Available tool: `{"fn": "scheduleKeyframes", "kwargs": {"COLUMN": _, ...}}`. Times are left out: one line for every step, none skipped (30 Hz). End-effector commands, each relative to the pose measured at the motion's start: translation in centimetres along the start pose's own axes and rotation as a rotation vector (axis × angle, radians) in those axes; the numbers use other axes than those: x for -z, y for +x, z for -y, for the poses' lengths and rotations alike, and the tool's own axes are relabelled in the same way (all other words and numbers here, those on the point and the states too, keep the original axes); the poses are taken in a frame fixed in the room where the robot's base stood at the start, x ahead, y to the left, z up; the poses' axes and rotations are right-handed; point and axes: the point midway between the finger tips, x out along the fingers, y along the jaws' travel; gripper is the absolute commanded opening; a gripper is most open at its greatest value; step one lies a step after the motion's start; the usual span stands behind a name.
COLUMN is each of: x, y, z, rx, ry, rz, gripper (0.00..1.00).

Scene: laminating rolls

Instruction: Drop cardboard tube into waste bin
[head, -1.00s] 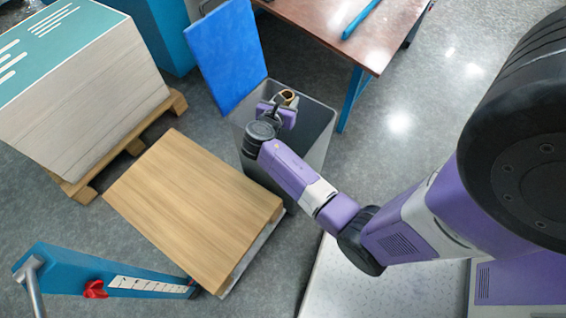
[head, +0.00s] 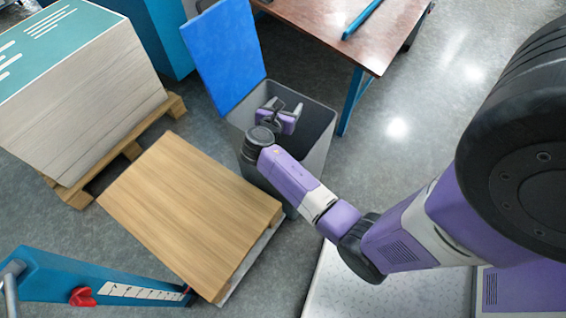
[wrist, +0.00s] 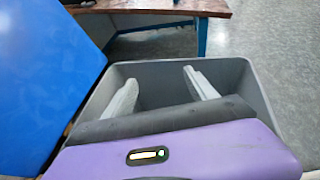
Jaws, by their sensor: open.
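The grey waste bin (head: 320,135) stands with its blue lid (head: 225,55) raised. My gripper (head: 286,103) is over the bin's mouth with its two fingers spread apart and nothing between them. In the wrist view my gripper (wrist: 163,88) shows both pale fingers apart against the grey bin (wrist: 248,88), and the blue lid (wrist: 40,70) is at the left. The cardboard tube is not visible in either current view. The lower inside of the bin is hidden by my gripper and the bin's walls.
A brown-topped table (head: 325,30) with blue legs stands behind the bin. A wooden board (head: 190,210) lies left of the bin. A tall paper stack (head: 80,105) sits on a wooden pallet (head: 130,150) farther left. A blue pallet jack (head: 60,275) is at lower left. Grey floor is open at right.

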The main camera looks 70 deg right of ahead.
Motion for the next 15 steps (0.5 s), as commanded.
{"fn": "scheduleKeyframes", "kwargs": {"x": 0.0, "y": -0.1, "z": 0.0, "rx": 0.000, "ry": 0.000, "rz": 0.000, "gripper": 0.66}}
{"fn": "scheduleKeyframes", "kwargs": {"x": 0.0, "y": -0.2, "z": 0.0, "rx": -0.001, "ry": 0.000, "rz": 0.000, "gripper": 0.66}}
{"fn": "scheduleKeyframes", "kwargs": {"x": -0.1, "y": -0.5, "z": -0.1, "rx": -0.002, "ry": -0.001, "rz": 0.000, "gripper": 0.66}}
{"fn": "scheduleKeyframes", "kwargs": {"x": -0.1, "y": -0.8, "z": -0.1, "rx": -0.002, "ry": -0.001, "rz": 0.000, "gripper": 0.66}}
{"fn": "scheduleKeyframes", "kwargs": {"x": -0.1, "y": -1.1, "z": -0.1, "rx": -0.003, "ry": -0.002, "rz": 0.000, "gripper": 0.66}}
{"fn": "scheduleKeyframes", "kwargs": {"x": -0.1, "y": -1.7, "z": -0.1, "rx": -0.003, "ry": -0.002, "rz": 0.000, "gripper": 0.66}}
{"fn": "scheduleKeyframes", "kwargs": {"x": -0.1, "y": -2.2, "z": -0.1, "rx": -0.004, "ry": -0.002, "rz": 0.000, "gripper": 0.66}}
{"fn": "scheduleKeyframes", "kwargs": {"x": -0.2, "y": -2.7, "z": -0.1, "rx": -0.003, "ry": -0.001, "rz": 0.000, "gripper": 0.66}}
{"fn": "scheduleKeyframes", "kwargs": {"x": -0.2, "y": -3.4, "z": -0.1, "rx": -0.004, "ry": -0.001, "rz": 0.000, "gripper": 0.66}}
{"fn": "scheduleKeyframes", "kwargs": {"x": -0.1, "y": -3.9, "z": -0.1, "rx": -0.004, "ry": -0.002, "rz": 0.000, "gripper": 0.66}}
{"fn": "scheduleKeyframes", "kwargs": {"x": -0.1, "y": -4.4, "z": -0.1, "rx": -0.003, "ry": -0.002, "rz": -0.001, "gripper": 0.66}}
{"fn": "scheduleKeyframes", "kwargs": {"x": -0.2, "y": -5.1, "z": -0.1, "rx": -0.004, "ry": -0.001, "rz": 0.000, "gripper": 0.66}}
{"fn": "scheduleKeyframes", "kwargs": {"x": -0.1, "y": -5.5, "z": -0.1, "rx": -0.003, "ry": -0.001, "rz": -0.001, "gripper": 0.66}}
{"fn": "scheduleKeyframes", "kwargs": {"x": -0.1, "y": -5.9, "z": -0.1, "rx": -0.004, "ry": -0.002, "rz": -0.001, "gripper": 0.66}}
{"fn": "scheduleKeyframes", "kwargs": {"x": -0.1, "y": -6.4, "z": -0.1, "rx": -0.003, "ry": -0.002, "rz": -0.001, "gripper": 0.66}}
